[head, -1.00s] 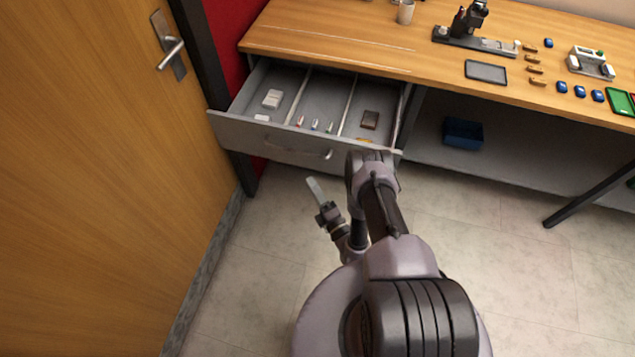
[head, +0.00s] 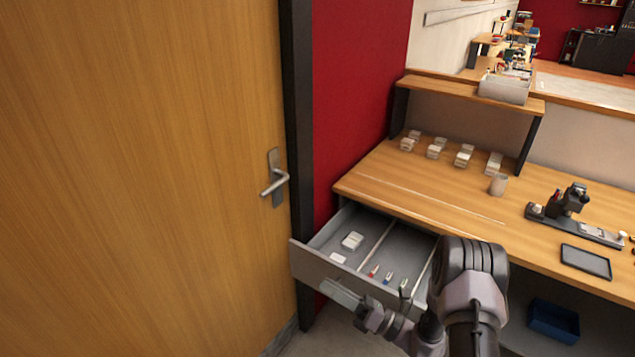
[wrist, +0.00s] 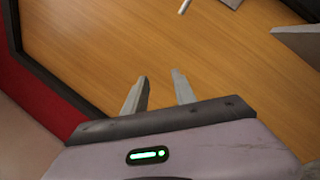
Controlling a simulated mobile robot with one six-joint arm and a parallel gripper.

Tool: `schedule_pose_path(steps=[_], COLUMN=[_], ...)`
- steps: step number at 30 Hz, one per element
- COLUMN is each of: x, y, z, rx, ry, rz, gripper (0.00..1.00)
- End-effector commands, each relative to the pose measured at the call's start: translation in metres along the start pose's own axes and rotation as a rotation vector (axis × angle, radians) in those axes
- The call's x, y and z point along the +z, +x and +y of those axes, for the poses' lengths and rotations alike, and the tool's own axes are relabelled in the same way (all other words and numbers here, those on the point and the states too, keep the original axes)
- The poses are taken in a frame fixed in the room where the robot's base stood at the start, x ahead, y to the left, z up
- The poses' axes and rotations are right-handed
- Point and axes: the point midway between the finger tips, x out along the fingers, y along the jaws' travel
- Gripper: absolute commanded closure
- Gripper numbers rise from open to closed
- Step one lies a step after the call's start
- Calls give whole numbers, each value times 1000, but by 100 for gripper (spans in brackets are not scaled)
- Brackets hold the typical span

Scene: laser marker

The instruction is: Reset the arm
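My gripper (wrist: 159,78) shows in the wrist view with its two pale fingers apart and nothing between them. Behind the fingers is the wooden door surface. In the head view my arm rises from the bottom, and my gripper (head: 342,293) is at the front of the open drawer (head: 300,265), overlapping it in the picture. I cannot tell whether it touches the drawer front.
The wooden door (head: 130,180) with a metal handle (head: 274,180) fills the left. The drawer holds a white block (head: 352,241) and small coloured items.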

Motion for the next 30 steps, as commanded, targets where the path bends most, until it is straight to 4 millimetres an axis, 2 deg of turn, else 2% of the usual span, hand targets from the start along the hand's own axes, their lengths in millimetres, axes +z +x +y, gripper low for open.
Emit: schedule_pose_path(steps=[1, 3, 4, 6, 8, 10, 12, 15, 18, 21, 24, 30], x=[8, 4, -1, -14, -26, -38, -43, -37, -20, -5, 3, 5], y=[24, 42, 44, 38, 24, -2, -31, -70, -97, -110, -115, -115], z=[42, 104, 129, 179, 214, 242, 260, 273, 279, 283, 286, 287], rx=[93, 220, 271, 377, 455, 529, 583, 619, 611, 585, 567, 564], ry=[-117, -297, -380, -586, -774, -1006, -1254, -1609, -1906, -2102, -2191, -2204], rz=[141, 365, 461, 679, 862, 1068, 1267, 1521, 1712, 1828, 1879, 1888], gripper=[67, 67, 67, 67, 67, 67, 67, 67, 67, 67, 67, 67])
